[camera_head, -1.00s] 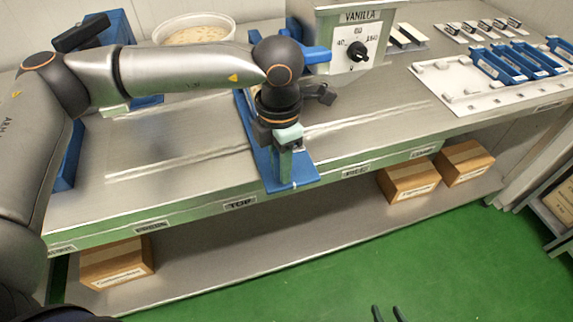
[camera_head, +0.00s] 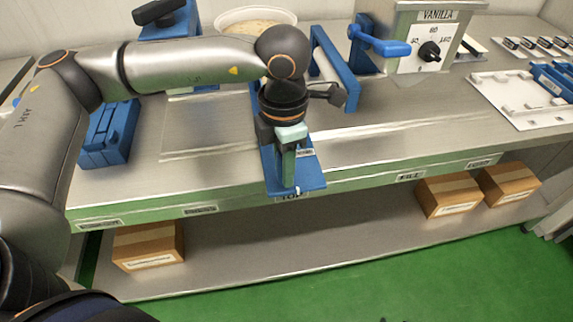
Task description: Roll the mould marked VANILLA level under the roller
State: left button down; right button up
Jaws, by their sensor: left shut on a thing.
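My left gripper (camera_head: 289,158) points down and is shut at a blue plate-like tray (camera_head: 312,182) by the bench's front edge, above the TOP label. The tray seems to be the mould. A small label shows on it, too small to read, and my gripper and arm hide much of it. A blue upright frame (camera_head: 349,82) stands behind and to the right. A blue piece with a black handle (camera_head: 158,12) stands at the back left, partly behind my arm. My right gripper is not in view.
The kettle marked VANILLA (camera_head: 410,61), with a dial and a blue handle (camera_head: 392,48), stands at the back right. A slotted blue block (camera_head: 112,130) sits at the left. A white rack (camera_head: 512,98) with blue trays is far right. Bare steel bench (camera_head: 385,135) lies between.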

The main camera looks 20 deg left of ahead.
pick_arm(q)
jog(key=c, duration=0.6)
grip_release()
notch_tip(320, 180, up, 13)
jog(key=shift+f, duration=0.2)
dwell(0.4)
